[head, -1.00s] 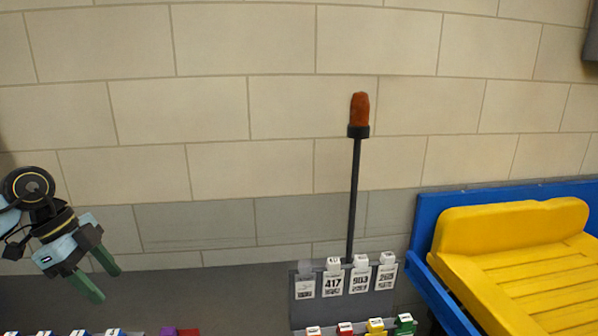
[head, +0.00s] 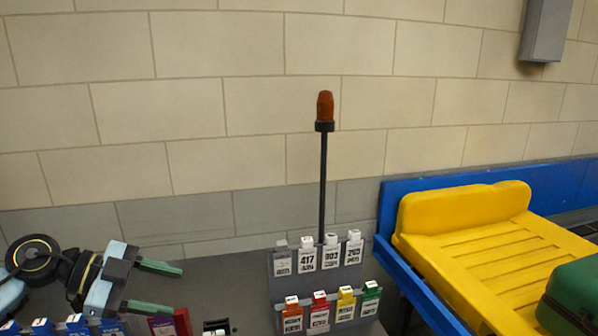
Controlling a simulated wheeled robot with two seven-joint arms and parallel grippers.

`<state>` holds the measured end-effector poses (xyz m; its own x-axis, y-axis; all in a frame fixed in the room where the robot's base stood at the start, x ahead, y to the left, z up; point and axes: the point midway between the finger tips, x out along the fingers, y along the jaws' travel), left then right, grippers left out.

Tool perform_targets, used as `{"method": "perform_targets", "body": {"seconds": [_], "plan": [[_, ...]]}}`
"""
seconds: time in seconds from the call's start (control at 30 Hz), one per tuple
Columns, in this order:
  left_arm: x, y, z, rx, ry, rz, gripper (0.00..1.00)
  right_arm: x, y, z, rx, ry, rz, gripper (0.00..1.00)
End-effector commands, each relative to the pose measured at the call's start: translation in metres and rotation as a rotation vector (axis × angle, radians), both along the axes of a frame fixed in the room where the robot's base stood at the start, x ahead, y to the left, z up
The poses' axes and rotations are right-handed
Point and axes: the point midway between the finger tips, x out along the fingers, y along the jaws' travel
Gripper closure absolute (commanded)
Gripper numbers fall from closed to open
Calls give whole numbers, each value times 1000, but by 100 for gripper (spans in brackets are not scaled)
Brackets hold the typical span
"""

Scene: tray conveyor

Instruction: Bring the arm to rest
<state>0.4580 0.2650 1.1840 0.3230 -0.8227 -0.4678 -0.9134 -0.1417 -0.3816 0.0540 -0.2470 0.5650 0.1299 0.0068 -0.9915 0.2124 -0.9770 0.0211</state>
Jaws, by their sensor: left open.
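My left gripper (head: 165,287) is at the lower left of the head view. Its two green fingers are apart and point to the right, with nothing between them. It is over the dark grey table (head: 215,268), near a dark red and purple box (head: 170,323) at the bottom edge. My right gripper is not in view.
A grey rack (head: 285,286) holds small labelled boxes in two rows. A lamp pole (head: 323,180) rises behind it. Blue boxes (head: 77,323) stand lower left.

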Motion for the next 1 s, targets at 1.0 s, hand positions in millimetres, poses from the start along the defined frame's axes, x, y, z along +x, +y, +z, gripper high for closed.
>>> {"method": "perform_targets", "body": {"seconds": [1.0], "plan": [[-100, -5, -158, -160, 239, 1476, 47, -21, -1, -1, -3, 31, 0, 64]]}}
